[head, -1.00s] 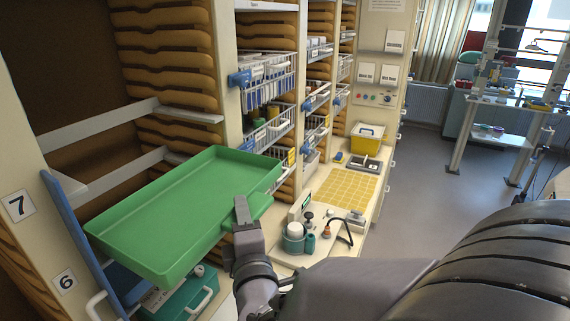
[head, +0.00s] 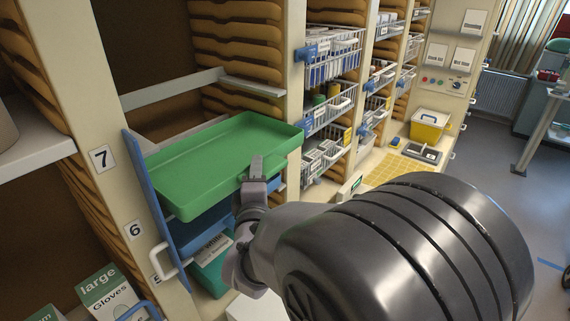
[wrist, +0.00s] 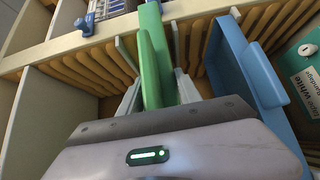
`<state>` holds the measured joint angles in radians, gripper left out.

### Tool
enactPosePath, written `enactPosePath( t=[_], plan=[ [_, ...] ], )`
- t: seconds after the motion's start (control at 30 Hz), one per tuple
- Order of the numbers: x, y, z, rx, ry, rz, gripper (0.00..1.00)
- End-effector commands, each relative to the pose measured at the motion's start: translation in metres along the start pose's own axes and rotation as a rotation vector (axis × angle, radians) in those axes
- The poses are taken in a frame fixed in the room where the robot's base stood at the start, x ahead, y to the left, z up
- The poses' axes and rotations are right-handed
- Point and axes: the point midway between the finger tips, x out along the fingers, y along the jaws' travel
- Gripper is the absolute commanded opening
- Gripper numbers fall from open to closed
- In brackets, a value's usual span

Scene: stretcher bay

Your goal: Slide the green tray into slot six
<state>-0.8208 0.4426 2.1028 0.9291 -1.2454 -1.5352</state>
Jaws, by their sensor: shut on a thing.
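The green tray (head: 215,160) is roughly level in front of the open cabinet bay in the head view, spanning most of the width between its posts. My gripper (head: 256,168) is shut on its near rim, right of the rim's middle. The wrist view shows the green tray (wrist: 152,55) edge-on between wooden runners; I cannot tell how far inside it is. The number 6 label (head: 134,230) is on the left post, below the number 7 label (head: 101,158). The tray's left end is near the post between these labels; the slot 6 runners are hidden behind it.
A blue tray (head: 160,208) sits just below the green tray, with its upright blue side close to the left post. A teal box (head: 208,274) is lower down. Wire baskets (head: 333,62) fill the bay to the right. A pale shelf rail (head: 170,88) crosses above.

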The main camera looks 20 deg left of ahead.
Motion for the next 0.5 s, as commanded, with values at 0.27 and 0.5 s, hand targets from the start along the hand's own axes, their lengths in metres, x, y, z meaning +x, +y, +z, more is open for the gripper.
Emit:
enactPosePath(
  t=[0.27,0.5],
  plan=[
    [0.021,-0.001,-0.024,0.0,0.0,0.001,0.0],
    [0.037,-0.002,-0.044,0.0,0.001,0.002,0.0]
  ],
)
